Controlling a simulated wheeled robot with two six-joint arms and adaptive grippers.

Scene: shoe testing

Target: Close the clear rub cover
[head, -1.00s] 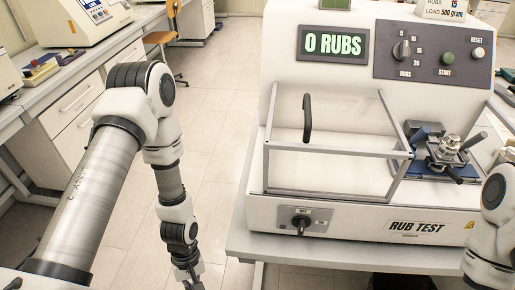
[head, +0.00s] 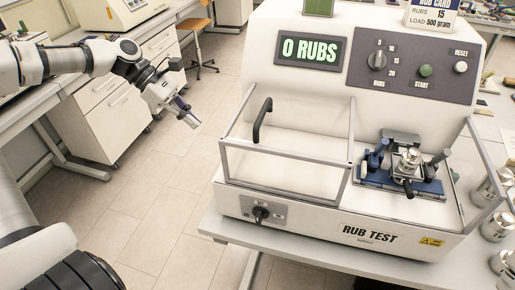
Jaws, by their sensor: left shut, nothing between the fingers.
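The clear cover with its grey frame (head: 285,158) sits over the left half of the white rub tester (head: 290,70). Its black upright handle (head: 262,120) is at the cover's left. The rub stage (head: 400,180), with a silver weight and dark clamps on a blue base, stands uncovered to the right of the cover. My left gripper (head: 192,120) is shut and empty, in the air over the floor, left of the tester and apart from the handle. My right gripper is not in view.
Metal weights (head: 497,222) stand at the right edge. A side bench with drawers (head: 110,120) is behind my left arm. Floor is clear left of the tester.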

